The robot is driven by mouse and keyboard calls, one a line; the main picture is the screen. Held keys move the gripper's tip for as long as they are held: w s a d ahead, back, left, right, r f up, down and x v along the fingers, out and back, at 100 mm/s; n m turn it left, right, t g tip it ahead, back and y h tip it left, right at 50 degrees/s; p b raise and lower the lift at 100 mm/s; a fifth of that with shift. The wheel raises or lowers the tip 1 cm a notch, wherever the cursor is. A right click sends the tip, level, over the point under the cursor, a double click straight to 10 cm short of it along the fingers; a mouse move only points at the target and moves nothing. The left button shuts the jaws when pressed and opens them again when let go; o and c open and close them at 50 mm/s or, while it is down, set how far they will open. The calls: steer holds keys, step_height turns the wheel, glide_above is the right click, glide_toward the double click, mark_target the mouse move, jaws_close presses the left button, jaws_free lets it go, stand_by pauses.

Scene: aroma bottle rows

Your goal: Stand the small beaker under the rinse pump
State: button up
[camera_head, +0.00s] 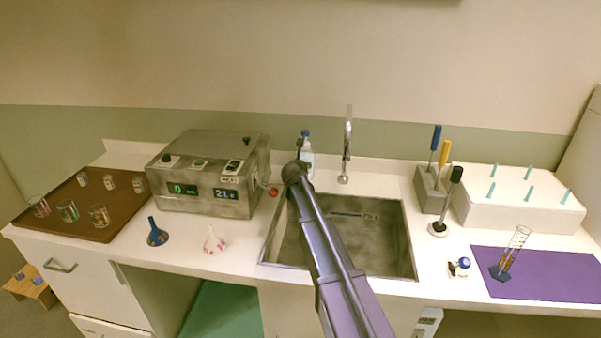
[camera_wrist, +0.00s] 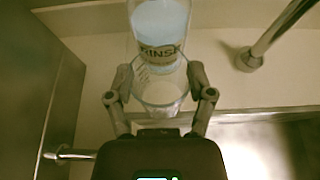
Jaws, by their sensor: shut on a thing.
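In the wrist view my gripper (camera_wrist: 160,96) is shut on a small clear glass beaker (camera_wrist: 158,92), with a finger on either side of it. The rinse pump (camera_wrist: 160,22), a clear bottle with pale blue liquid and a RINSE label, stands right behind the beaker; its top is out of that view. In the head view the rinse pump (camera_head: 306,152) has a blue top and stands behind the sink, beside the tap. My arm reaches over the sink to it and hides the held beaker there. I cannot tell whether the beaker touches the counter.
The tap (camera_head: 347,150) stands close to the right of the pump. A grey instrument (camera_head: 208,203) with lit displays is to the left, and the sink (camera_head: 400,240) lies in front. Several beakers stand on a brown tray (camera_head: 95,222).

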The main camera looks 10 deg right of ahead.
steer(key=shift+w+d, duration=0.1)
steer(key=shift+w, duration=0.2)
steer(key=shift+w+d+f+b, duration=0.1)
steer(key=shift+w+f+b, duration=0.25)
steer(key=shift+f+b, duration=1.45)
steer(key=shift+b, duration=0.05)
steer(key=shift+f+b, duration=0.5)
steer(key=o, duration=1.1)
steer(key=shift+r, duration=0.2)
